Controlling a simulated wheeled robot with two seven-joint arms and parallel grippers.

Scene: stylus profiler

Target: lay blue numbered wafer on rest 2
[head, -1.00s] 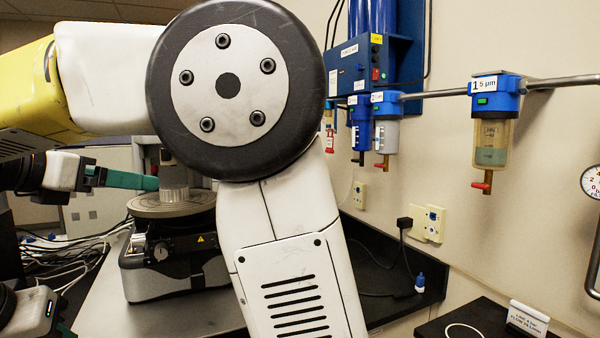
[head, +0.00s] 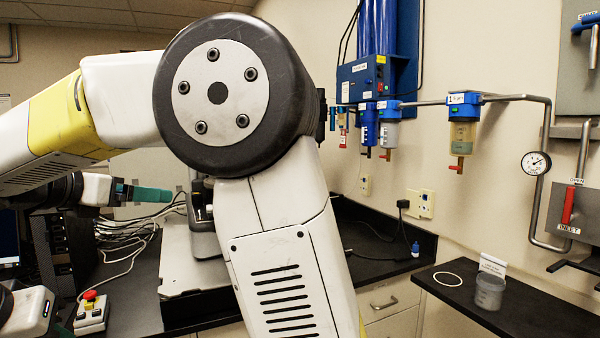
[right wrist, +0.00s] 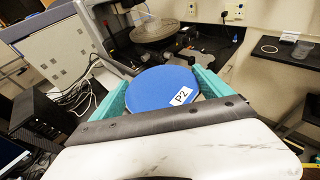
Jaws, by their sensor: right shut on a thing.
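The blue round wafer (right wrist: 163,88) carries a white label reading P2. It shows only in the right wrist view. My right gripper (right wrist: 162,82) is shut on it, with one teal finger at each side, and holds it in the air. In the head view neither the wafer nor the right gripper can be made out; a large arm of mine blocks the middle. At the left of the head view, a teal-fingered gripper, my left (head: 150,194), is seen side-on, with no object visible in it. I cannot make out a rest marked 2.
The profiler (head: 204,240) stands on a pale table, partly hidden by my arm; its round stage (right wrist: 155,29) shows in the wrist view. A black shelf (head: 540,315) at right bears a white ring (head: 448,279) and a clear cup (head: 489,292). A red-buttoned box (head: 91,312) is at left.

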